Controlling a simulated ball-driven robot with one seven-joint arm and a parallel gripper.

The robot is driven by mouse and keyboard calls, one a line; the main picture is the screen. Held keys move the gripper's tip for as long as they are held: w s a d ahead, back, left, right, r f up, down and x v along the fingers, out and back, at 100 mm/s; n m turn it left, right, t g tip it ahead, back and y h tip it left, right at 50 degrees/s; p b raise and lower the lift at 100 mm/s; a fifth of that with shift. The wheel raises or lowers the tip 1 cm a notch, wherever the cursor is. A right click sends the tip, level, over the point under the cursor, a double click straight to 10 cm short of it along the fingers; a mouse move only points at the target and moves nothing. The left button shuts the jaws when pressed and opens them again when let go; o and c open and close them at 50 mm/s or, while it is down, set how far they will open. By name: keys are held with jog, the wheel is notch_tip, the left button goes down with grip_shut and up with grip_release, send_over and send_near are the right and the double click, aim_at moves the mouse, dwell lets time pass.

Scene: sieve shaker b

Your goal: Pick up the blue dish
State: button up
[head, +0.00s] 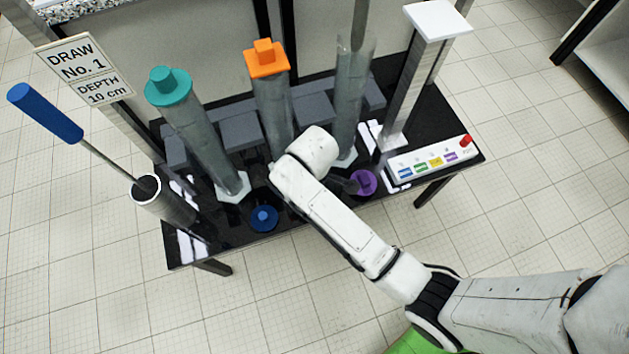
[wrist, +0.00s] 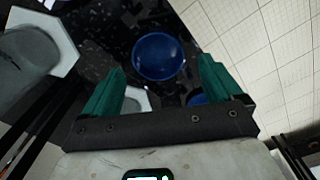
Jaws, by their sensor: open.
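The blue dish (head: 264,218) is small and round and lies on the black table top near its front edge in the head view. In the wrist view the blue dish (wrist: 158,56) appears between and beyond the fingertips, with dark table around it. My gripper (wrist: 161,66) has two green fingers spread apart with nothing between them; no contact with the dish shows. In the head view my white arm hides the fingers, to the right of the dish.
A purple dish (head: 364,183) lies right of the blue one. Tall cylinders with teal (head: 168,86) and orange (head: 266,58) caps stand behind. A blue-handled rod leans in a grey holder (head: 165,203) at left. A label panel (head: 432,160) lies at right.

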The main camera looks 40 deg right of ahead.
notch_tip(320, 180, down, 4)
jog(key=shift+d+r+b, duration=0.1)
jog(key=shift+r+b, duration=0.1)
jog(key=shift+b, duration=0.15)
jog(key=c, duration=1.1)
jog(key=shift+r, duration=0.1)
